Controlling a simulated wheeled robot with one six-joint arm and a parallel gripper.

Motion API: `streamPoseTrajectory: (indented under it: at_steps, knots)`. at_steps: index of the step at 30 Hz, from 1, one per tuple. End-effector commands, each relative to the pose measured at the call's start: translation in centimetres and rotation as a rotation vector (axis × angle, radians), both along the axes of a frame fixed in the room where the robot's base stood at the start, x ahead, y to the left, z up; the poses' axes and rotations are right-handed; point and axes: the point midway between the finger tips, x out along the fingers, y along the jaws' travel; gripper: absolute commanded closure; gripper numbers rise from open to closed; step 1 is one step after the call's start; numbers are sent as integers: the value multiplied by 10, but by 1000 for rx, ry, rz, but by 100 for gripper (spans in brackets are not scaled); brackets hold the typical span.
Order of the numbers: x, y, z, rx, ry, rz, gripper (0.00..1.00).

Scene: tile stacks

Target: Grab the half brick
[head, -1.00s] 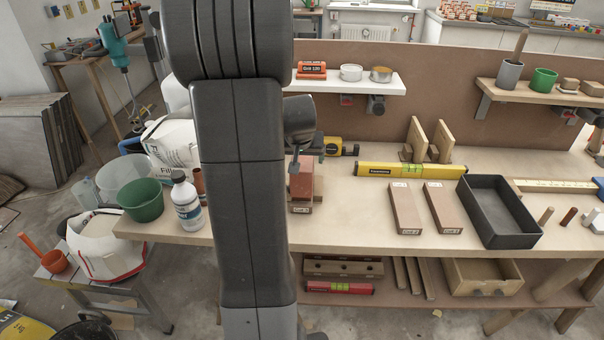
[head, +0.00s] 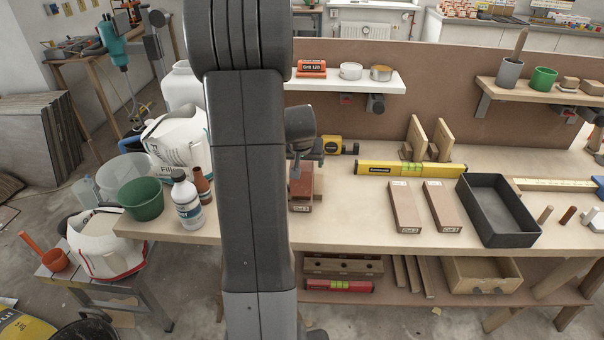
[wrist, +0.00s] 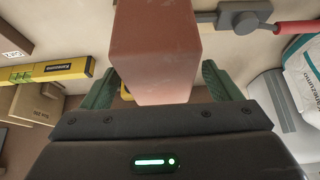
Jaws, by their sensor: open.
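The half brick (head: 301,187) is a reddish block on a labelled wooden board (head: 300,207), just right of my arm in the head view. My arm and gripper hide part of it there. In the wrist view the half brick (wrist: 155,45) fills the upper middle, its near end close to the palm. My gripper (wrist: 160,78) is open, with one green finger on each side of the brick. A gap shows beside the left finger and beside the right one. In the head view my gripper (head: 304,160) is at the brick's top.
Two labelled boards (head: 404,207) and a black tray (head: 497,212) lie to the right. A yellow level (head: 410,169) lies behind them. A white bottle (head: 186,203) and a green bucket (head: 141,199) stand to the left. A shelf (head: 350,85) is above the back of the bench.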

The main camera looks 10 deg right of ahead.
Motion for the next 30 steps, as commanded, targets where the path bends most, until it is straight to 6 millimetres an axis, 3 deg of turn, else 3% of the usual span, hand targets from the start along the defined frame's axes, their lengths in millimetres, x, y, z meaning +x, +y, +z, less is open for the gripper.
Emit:
streamPoseTrajectory:
  at_steps: [17,30]
  knots:
    - [0,0,-3,0,0,0,16]
    - [0,0,-3,0,0,0,100]
